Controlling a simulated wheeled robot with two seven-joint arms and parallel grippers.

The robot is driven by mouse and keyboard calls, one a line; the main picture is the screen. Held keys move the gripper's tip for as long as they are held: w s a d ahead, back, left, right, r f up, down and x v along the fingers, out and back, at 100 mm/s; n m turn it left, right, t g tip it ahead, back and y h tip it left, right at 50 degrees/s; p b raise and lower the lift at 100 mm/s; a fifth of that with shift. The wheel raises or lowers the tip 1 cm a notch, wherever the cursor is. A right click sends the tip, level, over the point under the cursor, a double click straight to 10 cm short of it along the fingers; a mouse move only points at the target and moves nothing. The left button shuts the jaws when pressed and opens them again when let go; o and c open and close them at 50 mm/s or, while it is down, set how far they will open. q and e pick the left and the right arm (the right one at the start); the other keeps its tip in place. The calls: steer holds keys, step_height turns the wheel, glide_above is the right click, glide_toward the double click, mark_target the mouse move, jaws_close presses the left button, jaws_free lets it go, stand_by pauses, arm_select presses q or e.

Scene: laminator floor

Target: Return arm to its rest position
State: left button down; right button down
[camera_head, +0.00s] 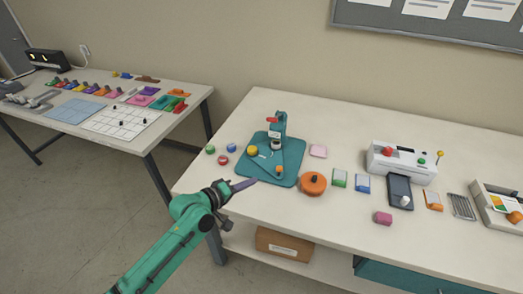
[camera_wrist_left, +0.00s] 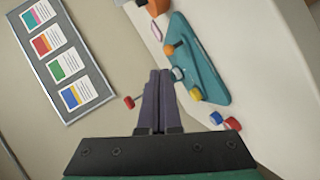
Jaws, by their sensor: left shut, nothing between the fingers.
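My left gripper (camera_head: 243,185) is shut and empty. In the head view its green arm comes in from the lower left, and its dark fingers reach over the table's left part, in front of the teal base (camera_head: 262,172). In the left wrist view the closed fingers (camera_wrist_left: 159,75) point away from the camera, with the teal base (camera_wrist_left: 205,75) to their right. A teal press (camera_head: 279,130) with a red part stands at the back of that base. My right gripper is not in either view.
Red, green and blue pieces (camera_head: 223,160) lie left of the base. An orange round container (camera_head: 313,184) sits right of it. Farther right are a white machine (camera_head: 402,163) and a dark tray (camera_head: 399,190). A second table (camera_head: 75,88) holds coloured items. Bare tabletop (camera_head: 330,220) shows in front.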

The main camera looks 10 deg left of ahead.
arm_select(q)
steer(key=s+f+m+g+y, duration=0.3)
steer(key=s+f+m+g, duration=0.15)
steer(key=s, duration=0.45)
steer(key=s+a+m+g+y, duration=0.3)
steer(key=s+a+m+y, duration=0.15)
steer(key=s+a, duration=0.65)
steer(key=s+d+f+g+b, duration=0.1)
steer(key=s+f, duration=0.2)
steer(key=f, duration=1.1)
steer(key=s+d+f+g+b, duration=0.1)
steer(key=s+f, duration=0.2)
steer(key=f, duration=1.1)
steer(key=s+a+f+g, duration=0.1)
steer(key=s+a+f, duration=0.2)
steer(key=s+f, duration=0.9)
steer(key=s, duration=0.3)
steer(key=shift+s+f+y+b, duration=0.2)
steer(key=shift+f+y+b, duration=0.1)
steer(key=shift+f+y, duration=0.1)
